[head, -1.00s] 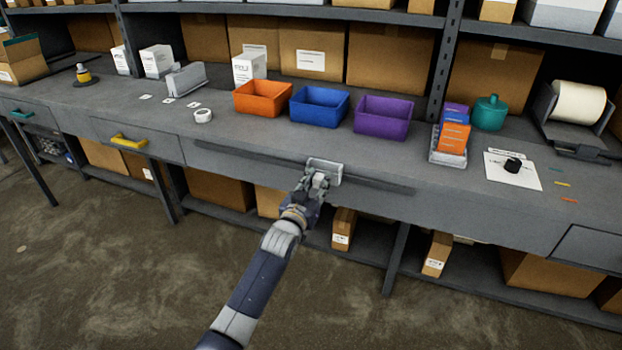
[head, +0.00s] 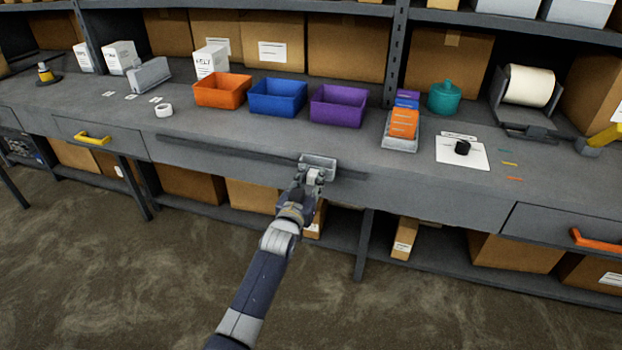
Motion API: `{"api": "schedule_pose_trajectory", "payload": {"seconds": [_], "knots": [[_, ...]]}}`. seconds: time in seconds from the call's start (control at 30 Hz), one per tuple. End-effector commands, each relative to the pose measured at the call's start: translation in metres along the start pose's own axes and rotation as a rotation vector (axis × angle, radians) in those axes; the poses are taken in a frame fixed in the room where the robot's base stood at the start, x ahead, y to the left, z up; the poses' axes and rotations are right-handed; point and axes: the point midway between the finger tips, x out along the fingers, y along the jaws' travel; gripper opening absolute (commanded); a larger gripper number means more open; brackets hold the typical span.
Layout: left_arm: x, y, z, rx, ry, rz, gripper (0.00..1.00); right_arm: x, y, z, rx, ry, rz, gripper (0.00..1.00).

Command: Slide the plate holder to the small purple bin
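The plate holder (head: 318,160), a small light-grey open tray, sits on a dark rail (head: 225,153) along the front of the bench. The small purple bin (head: 338,107) stands farther back on the bench, behind the holder and slightly to its right. My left gripper (head: 313,178) is at the holder's front and looks shut on it; the fingertips are partly hidden. The rail continues a short way right of the holder. My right gripper is not in view.
A blue bin (head: 277,98) and an orange bin (head: 221,91) stand left of the purple one. A grey rack with orange packs (head: 403,125) stands to the right, beside a teal pot (head: 444,98). The bench strip between rail and bins is clear.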

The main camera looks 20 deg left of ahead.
Motion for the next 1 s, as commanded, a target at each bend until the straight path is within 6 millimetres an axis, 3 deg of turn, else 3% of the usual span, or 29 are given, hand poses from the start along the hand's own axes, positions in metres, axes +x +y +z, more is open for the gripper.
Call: {"api": "schedule_pose_trajectory", "payload": {"seconds": [0.03,0.1,0.57,0.77,1.0], "knots": [[0.0,0.001,0.002,-0.002,-0.002,0.001,0.31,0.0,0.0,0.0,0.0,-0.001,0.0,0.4],[0.0,0.001,0.001,-0.002,-0.002,0.001,0.47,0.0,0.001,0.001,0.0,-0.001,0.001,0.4],[-0.006,-0.001,0.001,-0.001,-0.001,0.0,0.47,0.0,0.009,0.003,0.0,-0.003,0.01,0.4],[-0.031,0.0,0.002,-0.001,-0.002,0.0,0.47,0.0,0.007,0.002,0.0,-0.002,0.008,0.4],[-0.074,0.0,0.002,-0.002,-0.003,0.001,0.47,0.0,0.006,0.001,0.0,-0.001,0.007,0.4]]}}
